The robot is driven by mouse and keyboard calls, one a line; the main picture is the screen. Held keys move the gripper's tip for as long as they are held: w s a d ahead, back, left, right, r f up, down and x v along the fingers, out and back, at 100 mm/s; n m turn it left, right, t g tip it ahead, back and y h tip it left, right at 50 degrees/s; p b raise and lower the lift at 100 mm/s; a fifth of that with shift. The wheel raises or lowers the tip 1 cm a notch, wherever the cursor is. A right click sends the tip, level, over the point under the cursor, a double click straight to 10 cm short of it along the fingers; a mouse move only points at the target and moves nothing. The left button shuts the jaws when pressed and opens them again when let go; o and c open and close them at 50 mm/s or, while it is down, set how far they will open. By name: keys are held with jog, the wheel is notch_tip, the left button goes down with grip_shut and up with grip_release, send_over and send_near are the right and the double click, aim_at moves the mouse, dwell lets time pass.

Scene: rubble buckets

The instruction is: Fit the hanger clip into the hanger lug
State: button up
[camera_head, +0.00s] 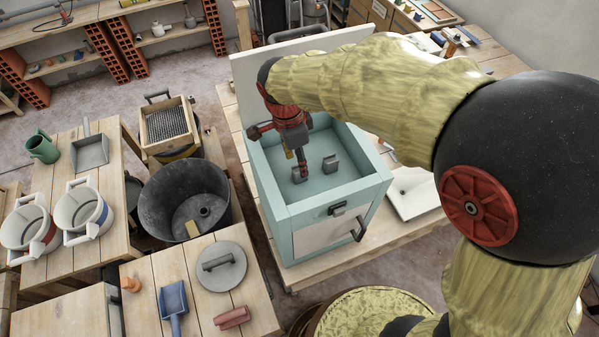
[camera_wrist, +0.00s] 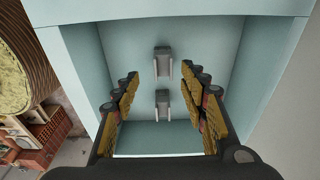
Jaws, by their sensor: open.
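My gripper (camera_head: 301,162) reaches down into an open pale blue box (camera_head: 350,194). In the wrist view my gripper (camera_wrist: 166,84) is open, with ribbed yellow-and-black fingers apart and nothing between them touching either finger. Two small grey bracket-like pieces with lighter side prongs show inside the box: one farther up (camera_wrist: 162,66) and one lower (camera_wrist: 163,104), in line between the fingers. In the head view one grey piece (camera_head: 331,164) stands right of my fingers; the other (camera_head: 297,176) is partly hidden by them. I cannot tell which piece is the clip or the lug.
The box walls surround my gripper closely, and a raised pale lid (camera_head: 248,80) stands behind. The box front has a dark latch (camera_head: 337,209) and handle (camera_head: 359,229). A white tray (camera_head: 414,196) lies to the right; a black bucket (camera_head: 160,205) stands left.

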jog(key=f, duration=0.4)
jog(key=f+p, duration=0.1)
jog(key=f, duration=0.1)
jog(key=shift+w+d+f, duration=0.2)
jog(key=shift+w+f, duration=0.05)
jog(key=shift+w, duration=0.15)
jog(key=shift+c, duration=0.8)
jog(key=c, duration=0.9)
